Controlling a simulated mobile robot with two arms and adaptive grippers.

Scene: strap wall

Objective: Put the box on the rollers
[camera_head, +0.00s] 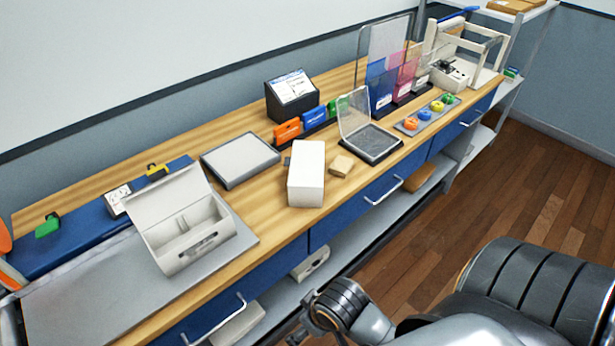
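A plain white closed box (307,173) stands on the wooden counter near its front edge, in the middle of the view. A small brown box (341,165) lies just to its right. A white case (187,219) with its lid raised sits open farther left, on a grey mat. I cannot tell which of these is the task's box. No rollers can be made out. Part of my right arm shows at the bottom, but its fingers cannot be seen. My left gripper is not in view.
A flat grey-topped device (240,160), a clear-lidded tray (370,142) and a dark display stand (292,95) occupy the counter (263,205). Coloured holders and a white frame machine (462,60) stand farther right. Blue drawers (368,198) and a grey lower shelf lie below.

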